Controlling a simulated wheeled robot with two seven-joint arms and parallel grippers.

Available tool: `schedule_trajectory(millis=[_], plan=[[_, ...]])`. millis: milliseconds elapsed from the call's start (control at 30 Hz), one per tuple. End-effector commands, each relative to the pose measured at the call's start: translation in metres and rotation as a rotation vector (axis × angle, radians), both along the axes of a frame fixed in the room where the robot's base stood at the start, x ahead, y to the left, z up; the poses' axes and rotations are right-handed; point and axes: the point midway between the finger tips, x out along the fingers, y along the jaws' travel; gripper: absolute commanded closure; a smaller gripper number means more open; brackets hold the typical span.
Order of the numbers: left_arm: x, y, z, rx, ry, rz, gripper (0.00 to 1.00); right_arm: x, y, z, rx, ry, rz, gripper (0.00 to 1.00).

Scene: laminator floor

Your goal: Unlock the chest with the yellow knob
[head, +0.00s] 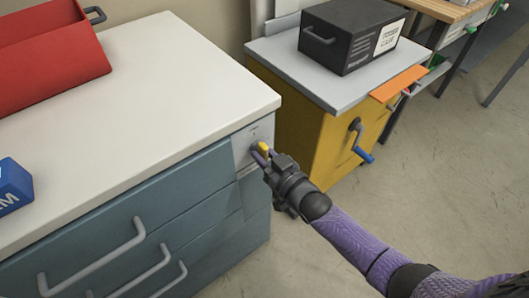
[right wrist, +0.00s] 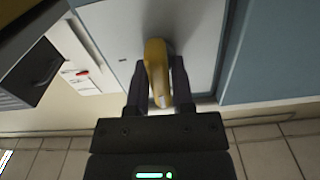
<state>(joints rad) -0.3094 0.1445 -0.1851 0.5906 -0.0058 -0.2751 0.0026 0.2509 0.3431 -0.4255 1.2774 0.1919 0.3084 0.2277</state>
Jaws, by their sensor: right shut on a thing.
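The yellow knob (head: 263,147) sits on a grey plate (head: 250,140) at the right end of the blue chest's front (head: 150,205), just under the white top. My right gripper (head: 266,156) is at the knob and shut on it. In the right wrist view the yellow knob (right wrist: 156,72) stands between the two dark fingers (right wrist: 158,88), with one finger on each side. My left gripper is not in view.
A red bin (head: 50,55) and a blue block (head: 12,185) stand on the white top (head: 150,90). Right of the chest is a yellow cabinet (head: 300,115) with a blue-handled crank (head: 362,150) and a black box (head: 350,35) on top. Open floor (head: 430,190) lies at the right.

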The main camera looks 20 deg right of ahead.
Motion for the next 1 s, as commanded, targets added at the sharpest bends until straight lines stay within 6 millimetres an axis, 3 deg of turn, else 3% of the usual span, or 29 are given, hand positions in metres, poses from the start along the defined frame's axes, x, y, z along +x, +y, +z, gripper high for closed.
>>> schedule_trajectory(millis=[700, 733, 800, 867, 1000], plan=[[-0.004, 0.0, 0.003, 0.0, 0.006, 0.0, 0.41, 0.003, 0.0, 0.005, -0.058, -0.036, -0.001, 1.0], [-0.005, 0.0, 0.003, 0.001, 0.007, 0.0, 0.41, 0.003, 0.0, 0.005, -0.058, -0.036, -0.001, 0.67], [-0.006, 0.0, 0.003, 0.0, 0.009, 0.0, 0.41, 0.003, 0.0, 0.005, -0.058, -0.036, -0.001, 0.52], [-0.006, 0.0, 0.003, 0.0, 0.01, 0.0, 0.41, 0.003, 0.0, 0.005, -0.058, -0.037, -0.001, 0.41], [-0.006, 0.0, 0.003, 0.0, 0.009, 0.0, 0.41, 0.002, 0.0, 0.004, -0.059, -0.032, -0.001, 0.41]])
